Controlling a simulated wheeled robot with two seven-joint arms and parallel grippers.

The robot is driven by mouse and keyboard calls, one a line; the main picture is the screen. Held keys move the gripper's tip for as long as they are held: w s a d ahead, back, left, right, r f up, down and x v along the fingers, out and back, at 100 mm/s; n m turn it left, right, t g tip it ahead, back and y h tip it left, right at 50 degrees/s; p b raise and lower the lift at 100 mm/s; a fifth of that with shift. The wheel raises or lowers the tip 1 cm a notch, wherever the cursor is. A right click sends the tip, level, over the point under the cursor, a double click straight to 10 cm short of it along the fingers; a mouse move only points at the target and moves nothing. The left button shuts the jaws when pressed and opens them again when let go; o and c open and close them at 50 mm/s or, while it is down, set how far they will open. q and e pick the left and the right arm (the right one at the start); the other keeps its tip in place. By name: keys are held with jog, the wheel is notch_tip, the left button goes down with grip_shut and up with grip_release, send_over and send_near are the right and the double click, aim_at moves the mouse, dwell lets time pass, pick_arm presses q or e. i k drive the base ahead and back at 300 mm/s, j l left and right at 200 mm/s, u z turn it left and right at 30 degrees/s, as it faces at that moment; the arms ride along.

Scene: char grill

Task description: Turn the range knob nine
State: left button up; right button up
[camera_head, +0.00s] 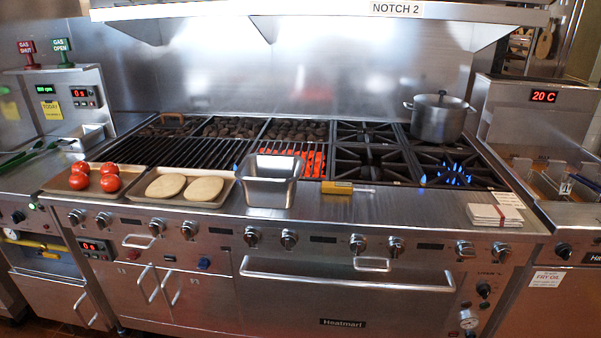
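A row of metal range knobs runs along the front panel of the steel range (330,210). No number is readable on any knob, so I cannot tell from labels which is nine. At the right end of the row, one knob (464,248) sits left of the last knob (501,251). Two more knobs (358,243) (396,246) are left of them. Blue flame (447,175) burns at the front right burner, and the grill section at the centre glows orange (312,160). Neither gripper is in view.
A steel pot (439,118) stands on the back right burner. An oven handle (340,283) juts out below the knobs.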

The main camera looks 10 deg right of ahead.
aim_at(465, 250)
jog(key=l+z, duration=0.1)
jog(key=z, duration=1.45)
